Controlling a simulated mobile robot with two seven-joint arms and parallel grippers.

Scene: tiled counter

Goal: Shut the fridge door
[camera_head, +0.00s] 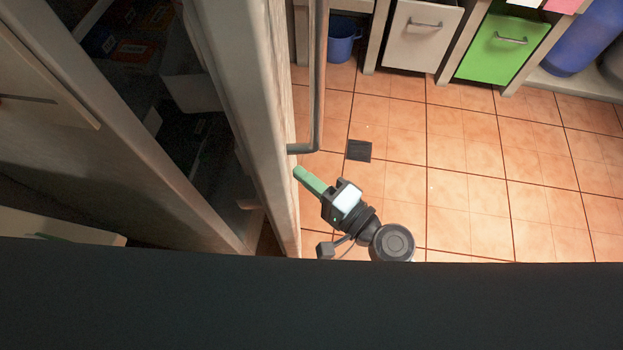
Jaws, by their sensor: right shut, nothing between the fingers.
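The fridge door (245,90) stands partly open, seen from above at an angle, with a long grey bar handle (319,80) on its right-hand face. The fridge interior (150,70) shows dark to the left of the door, with boxes on shelves. My right gripper (299,173) has green fingers, shut and empty. Its tips are at the outer face of the door, just below the lower end of the handle; I cannot tell whether they touch it. My left gripper is not in view.
Orange tiled floor (470,190) lies open to the right. A dark square (359,150) lies on it. A blue bucket (342,40), a white drawer front (420,35) and a green one (500,48) stand at the back. My dark body covers the bottom.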

